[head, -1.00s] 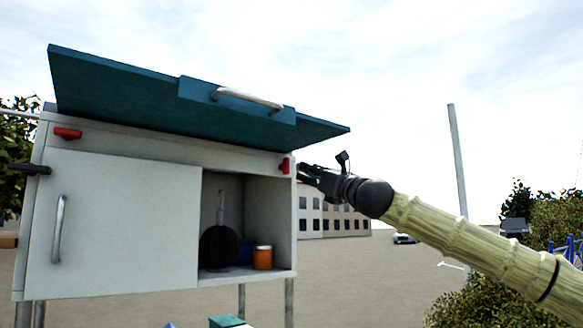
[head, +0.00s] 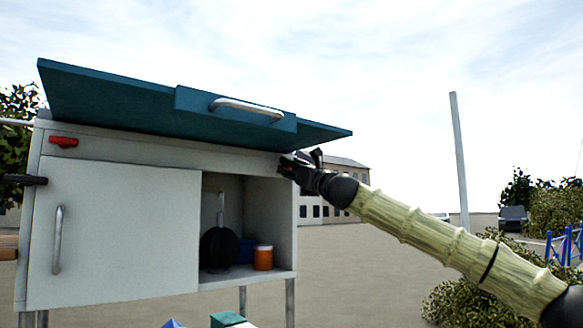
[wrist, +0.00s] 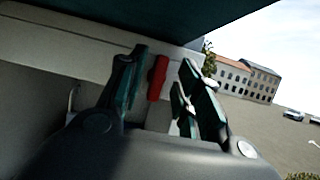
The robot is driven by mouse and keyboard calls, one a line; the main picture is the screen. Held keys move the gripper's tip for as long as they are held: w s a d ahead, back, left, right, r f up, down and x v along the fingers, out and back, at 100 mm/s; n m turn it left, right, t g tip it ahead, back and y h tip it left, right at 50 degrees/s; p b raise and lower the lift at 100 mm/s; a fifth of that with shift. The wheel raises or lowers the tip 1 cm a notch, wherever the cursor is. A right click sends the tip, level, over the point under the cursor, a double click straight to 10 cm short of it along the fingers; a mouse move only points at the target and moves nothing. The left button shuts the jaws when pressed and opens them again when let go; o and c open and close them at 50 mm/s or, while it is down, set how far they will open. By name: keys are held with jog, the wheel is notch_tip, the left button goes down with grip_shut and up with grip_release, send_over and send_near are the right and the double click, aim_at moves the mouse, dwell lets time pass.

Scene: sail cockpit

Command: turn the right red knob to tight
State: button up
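The right red knob (wrist: 157,77) shows in the wrist view as an upright red bar on the cabinet's pale upper front rail. My gripper (wrist: 164,60) is open, with one finger on each side of the knob in that view. The left finger looks close to the knob, and a small gap shows on the right. I cannot tell how far the fingertips reach around it. In the head view my gripper (head: 290,168) is at the cabinet's upper right corner and hides the right knob. The left red knob (head: 63,141) lies roughly level at the upper left.
The teal lid (head: 120,95) is raised above the cabinet, close over my gripper. The white sliding door (head: 120,225) covers the left part. The open right compartment holds a dark round object (head: 219,248) and an orange container (head: 263,258). Open ground lies to the right.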

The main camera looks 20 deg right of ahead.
grip_shut()
